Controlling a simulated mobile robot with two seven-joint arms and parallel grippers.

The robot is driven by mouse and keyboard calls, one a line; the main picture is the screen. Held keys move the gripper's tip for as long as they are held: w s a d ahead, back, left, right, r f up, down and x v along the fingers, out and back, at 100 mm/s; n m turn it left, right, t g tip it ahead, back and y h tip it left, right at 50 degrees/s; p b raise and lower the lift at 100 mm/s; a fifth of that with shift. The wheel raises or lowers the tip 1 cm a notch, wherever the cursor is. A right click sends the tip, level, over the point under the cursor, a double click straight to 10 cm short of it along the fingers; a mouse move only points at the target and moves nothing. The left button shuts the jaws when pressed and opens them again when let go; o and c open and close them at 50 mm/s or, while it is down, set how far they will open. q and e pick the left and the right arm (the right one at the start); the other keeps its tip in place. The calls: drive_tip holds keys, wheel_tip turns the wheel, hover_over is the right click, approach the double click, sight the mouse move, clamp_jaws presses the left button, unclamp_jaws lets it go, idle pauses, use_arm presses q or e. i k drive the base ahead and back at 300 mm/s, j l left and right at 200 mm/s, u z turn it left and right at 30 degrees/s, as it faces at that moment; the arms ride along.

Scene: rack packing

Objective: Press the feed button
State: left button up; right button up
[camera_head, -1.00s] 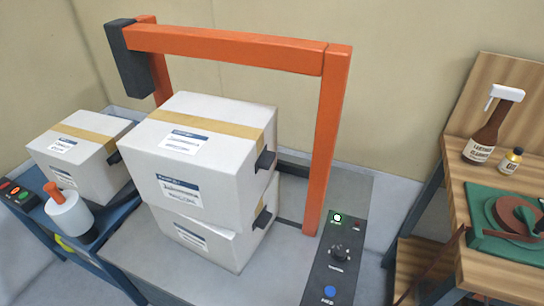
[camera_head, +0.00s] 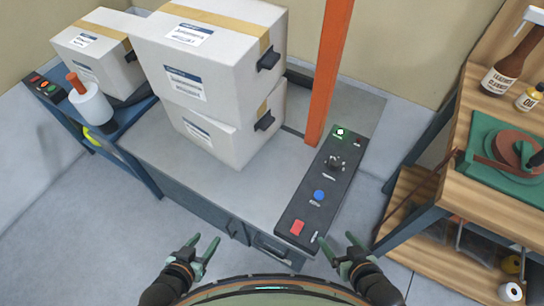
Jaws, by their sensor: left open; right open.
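The control panel (camera_head: 304,222) is a black strip along the right side of the grey machine table. On it a round blue button (camera_head: 319,195) has a small white label I cannot read for certain now; the label looked like "FEED". My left gripper (camera_head: 205,246) is open and empty, in front of the table. My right gripper (camera_head: 340,249) is open and empty, just right of the panel's near end.
Another box (camera_head: 97,55) stands on the blue side table at left. A wooden bench (camera_head: 480,185) with bottles and a green mat is at right.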

sight(318, 195)
drive_tip(key=k+l+u, duration=0.25)
drive_tip(key=l, duration=0.35)
drive_tip(key=k+l+u, duration=0.25)
drive_tip(key=k+l, duration=0.2)
